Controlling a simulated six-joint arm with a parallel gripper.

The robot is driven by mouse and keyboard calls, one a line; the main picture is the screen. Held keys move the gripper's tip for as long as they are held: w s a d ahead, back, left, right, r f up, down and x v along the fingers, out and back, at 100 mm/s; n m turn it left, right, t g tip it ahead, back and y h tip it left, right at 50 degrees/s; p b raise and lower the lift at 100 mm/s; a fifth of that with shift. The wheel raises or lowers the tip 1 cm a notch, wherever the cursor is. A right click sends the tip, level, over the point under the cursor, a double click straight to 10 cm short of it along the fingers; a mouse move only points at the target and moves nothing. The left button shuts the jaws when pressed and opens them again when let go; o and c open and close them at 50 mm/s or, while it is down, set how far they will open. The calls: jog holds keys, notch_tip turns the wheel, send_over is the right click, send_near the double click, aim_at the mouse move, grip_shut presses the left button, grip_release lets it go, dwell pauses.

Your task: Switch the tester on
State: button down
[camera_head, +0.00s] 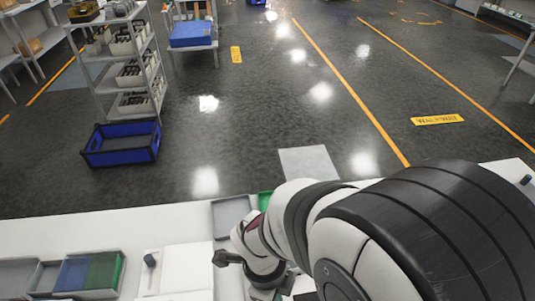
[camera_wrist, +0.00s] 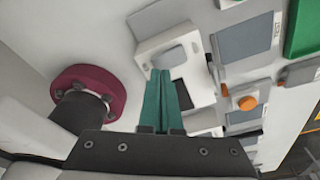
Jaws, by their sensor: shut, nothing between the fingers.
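In the wrist view, a white device (camera_wrist: 151,44) with a grey oval pad (camera_wrist: 173,56) and a dark panel (camera_wrist: 190,92) lies beyond my fingers; it may be the tester, but no readable name shows. No switch on it can be made out for certain. My gripper (camera_wrist: 160,73) has its two teal fingers together with nothing between them. Their tips overlap the device in the picture; whether they touch it I cannot tell. An orange round knob (camera_wrist: 247,103) on a small grey part is to the right.
A grey labelled tray (camera_wrist: 247,40) and a green tray (camera_wrist: 305,28) lie right of the device. The white bench (camera_head: 150,232) carries a blue bin (camera_head: 72,274) and a green bin (camera_head: 105,270) at left. A blue crate (camera_head: 121,145) stands on the floor beyond.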

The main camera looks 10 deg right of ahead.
jog(key=shift+f, duration=0.9)
jog(key=shift+r, duration=3.55)
